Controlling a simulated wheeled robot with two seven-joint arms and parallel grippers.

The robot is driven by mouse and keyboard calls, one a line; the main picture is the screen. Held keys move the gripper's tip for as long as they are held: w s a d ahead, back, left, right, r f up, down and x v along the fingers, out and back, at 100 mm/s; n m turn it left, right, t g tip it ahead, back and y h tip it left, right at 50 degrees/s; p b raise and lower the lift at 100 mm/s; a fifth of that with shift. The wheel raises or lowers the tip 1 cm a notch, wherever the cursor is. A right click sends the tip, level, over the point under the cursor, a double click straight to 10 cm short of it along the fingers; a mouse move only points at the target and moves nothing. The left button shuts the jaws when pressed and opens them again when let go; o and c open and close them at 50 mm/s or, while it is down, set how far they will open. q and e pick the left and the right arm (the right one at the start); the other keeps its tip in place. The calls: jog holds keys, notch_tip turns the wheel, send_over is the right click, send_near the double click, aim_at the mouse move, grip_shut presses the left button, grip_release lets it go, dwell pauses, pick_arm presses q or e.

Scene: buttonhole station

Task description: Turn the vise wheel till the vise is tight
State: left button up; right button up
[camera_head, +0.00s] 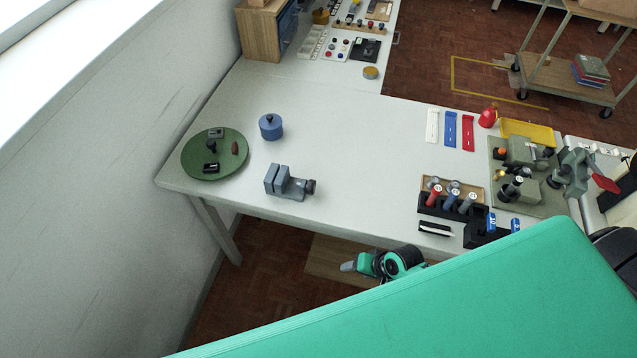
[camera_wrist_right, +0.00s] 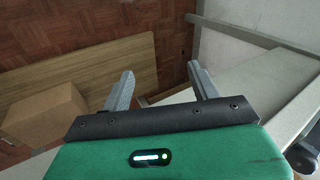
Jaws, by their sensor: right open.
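The vise (camera_head: 278,181) is a small blue-grey block with upright jaws, standing on the white table near its front edge. Its dark wheel (camera_head: 310,187) is on the right side of the vise. I cannot tell how closely the jaws meet. My right gripper (camera_head: 348,266) is beyond the table's front edge, below and right of the vise and apart from it. In the right wrist view, its two grey fingers (camera_wrist_right: 160,76) are spread with nothing between them. My left gripper is not in view.
A green round tray (camera_head: 193,168) with small parts and a blue round pot (camera_head: 270,126) stand left of and behind the vise. A black rack of cylinders (camera_head: 432,206) stands to the right. The table between is clear. A cardboard box (camera_wrist_right: 45,115) is on the floor.

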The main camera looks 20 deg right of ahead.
jog(key=w+r+m+y, duration=0.1)
jog(key=w+r+m, duration=0.1)
jog(key=r, duration=0.3)
jog(key=w+r+m+t+y, duration=0.1)
jog(key=w+r+m+y, duration=0.1)
jog(key=r+m, duration=0.2)
jog(key=w+r+m+y, duration=0.2)
jog(key=w+r+m, duration=0.1)
jog(key=r, duration=0.3)
jog(key=shift+a+r+m+p, duration=0.2)
jog(key=shift+a+m+p, duration=0.1)
jog(key=m+t+y, duration=0.2)
jog(key=m+t, duration=0.1)
jog(key=m, duration=0.6)
send_near(314, 187)
jog(key=v, duration=0.4)
jog(key=shift+d+f, duration=0.1)
jog(key=shift+d, duration=0.2)
jog(key=shift+w+m, duration=0.15)
jog(key=shift+m, duration=0.15)
jog(key=shift+w+a, duration=0.2)
jog(key=p+x, duration=0.3)
jog(key=x, duration=1)
jog(key=shift+s+f, duration=0.1)
jog(key=shift+f, duration=0.1)
